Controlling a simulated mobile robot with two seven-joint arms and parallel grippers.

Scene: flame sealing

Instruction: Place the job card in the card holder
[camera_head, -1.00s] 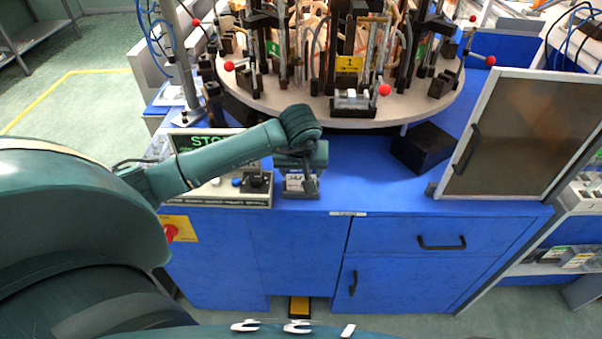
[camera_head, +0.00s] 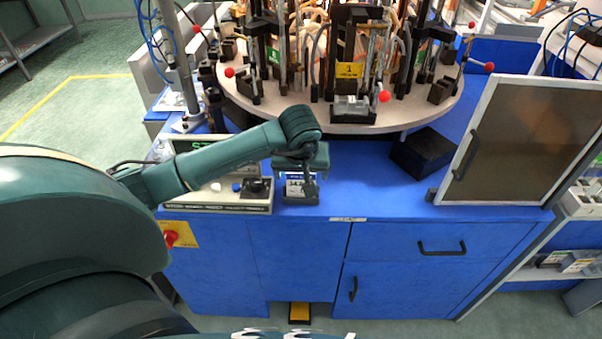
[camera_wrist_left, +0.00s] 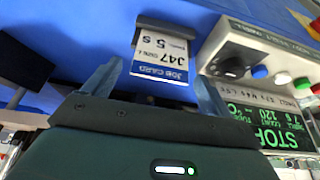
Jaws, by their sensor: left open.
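The job card (camera_head: 294,186), white with a blue "JOB CARD" band, stands in a dark card holder (camera_head: 301,198) at the front edge of the blue bench. In the left wrist view the card (camera_wrist_left: 160,56) has its far edge at the dark holder (camera_wrist_left: 166,27). My left gripper (camera_wrist_left: 157,76) is open, with one finger on each side of the card's near, blue end and gaps showing beside it. In the head view my left gripper (camera_head: 309,184) is just above and in front of the holder and partly hides the card. My right gripper is not in view.
A control box (camera_head: 218,190) with a knob, buttons and a green "STOP" display stands left of the holder. Behind is a round turntable (camera_head: 330,118) with fixtures. A black block (camera_head: 422,152) and a framed panel (camera_head: 515,140) stand to the right.

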